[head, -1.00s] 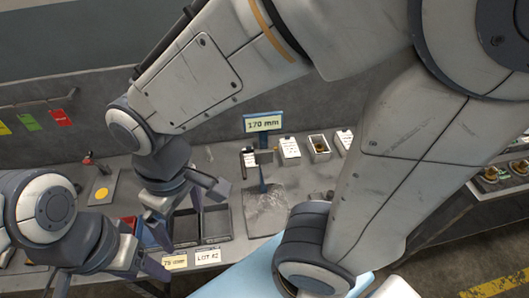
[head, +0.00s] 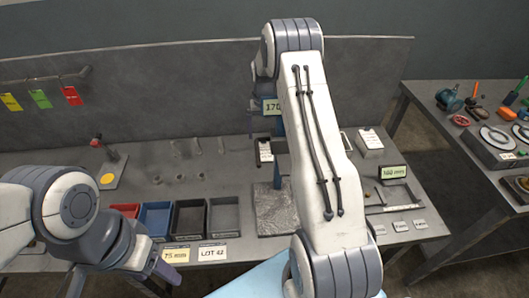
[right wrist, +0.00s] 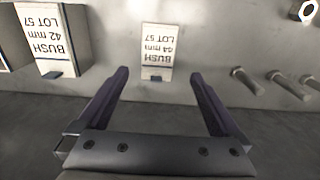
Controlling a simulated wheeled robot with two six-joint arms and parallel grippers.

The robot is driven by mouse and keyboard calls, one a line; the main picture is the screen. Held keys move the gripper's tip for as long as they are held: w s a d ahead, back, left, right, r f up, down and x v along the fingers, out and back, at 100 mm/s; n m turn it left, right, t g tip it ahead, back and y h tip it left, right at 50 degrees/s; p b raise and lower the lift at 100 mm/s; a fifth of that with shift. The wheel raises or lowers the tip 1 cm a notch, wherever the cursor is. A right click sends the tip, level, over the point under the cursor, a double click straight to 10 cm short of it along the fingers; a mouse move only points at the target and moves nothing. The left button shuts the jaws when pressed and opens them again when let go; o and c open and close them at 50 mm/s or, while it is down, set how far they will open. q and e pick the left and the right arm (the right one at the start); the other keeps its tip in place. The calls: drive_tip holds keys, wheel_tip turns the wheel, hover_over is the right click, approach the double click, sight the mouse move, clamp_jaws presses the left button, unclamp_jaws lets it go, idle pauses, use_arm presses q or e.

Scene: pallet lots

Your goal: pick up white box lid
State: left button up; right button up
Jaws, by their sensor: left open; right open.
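The white box lid (right wrist: 157,50), printed "BUSH 44 mm LOT 57" and with a dark tab, lies flat on the grey bench in the right wrist view, its print upside down. My right gripper (right wrist: 160,75) is open and empty, its fingertips just short of the lid, one to each side. In the head view what looks like the same lid (head: 264,150) shows beside my right arm, which hides the right fingers. My left gripper (head: 118,287) is open at the lower left, in front of the bins and away from the lid.
A labelled "BUSH 42 mm" box (right wrist: 62,38) stands left of the lid in the right wrist view. Metal pegs (right wrist: 247,80) are to its right. In the head view, bins (head: 189,219) line the front left, a grey plate (head: 268,213) lies mid-bench and a white box (head: 369,142) stands right.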

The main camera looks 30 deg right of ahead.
sight(265, 150)
drive_tip(key=shift+f, duration=0.95)
drive_tip(key=f+p, duration=0.1)
drive_tip(key=f, duration=0.3)
drive_tip(key=shift+s+d+p, duration=0.1)
drive_tip(key=shift+s+p, duration=0.1)
drive_tip(key=shift+p, duration=0.15)
drive_tip(key=shift+f, duration=0.7)
drive_tip(key=c, duration=1.3)
